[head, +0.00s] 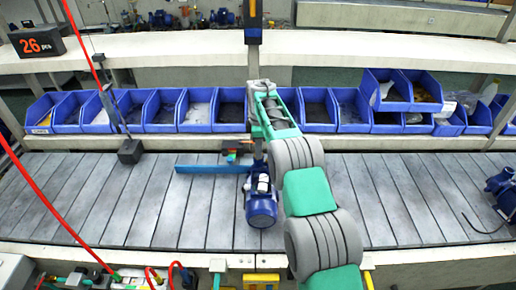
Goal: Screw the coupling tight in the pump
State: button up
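A blue pump (262,208) with a rounded motor end stands on the slatted grey conveyor in the middle of the head view. A flat blue bar (212,169) lies just left of its top. My arm reaches up from the lower right, bends over and comes down behind the pump's upper end. My gripper (259,158) is at or just above that end, small and partly hidden by my arm. I cannot tell whether its fingers are open or shut, or whether it touches the pump. I cannot make out the coupling.
A row of blue bins (197,110) stands behind the conveyor (120,205). Another blue pump (505,190) with a dark cable is at the right edge. A red cord (45,195) hangs at the left.

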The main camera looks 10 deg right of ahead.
jog(key=n, duration=0.6)
jog(key=shift+n, duration=0.3)
grip_shut()
dwell(0.4)
dwell(0.3)
jog(key=m, duration=0.7)
jog(key=m, duration=0.3)
dwell(0.3)
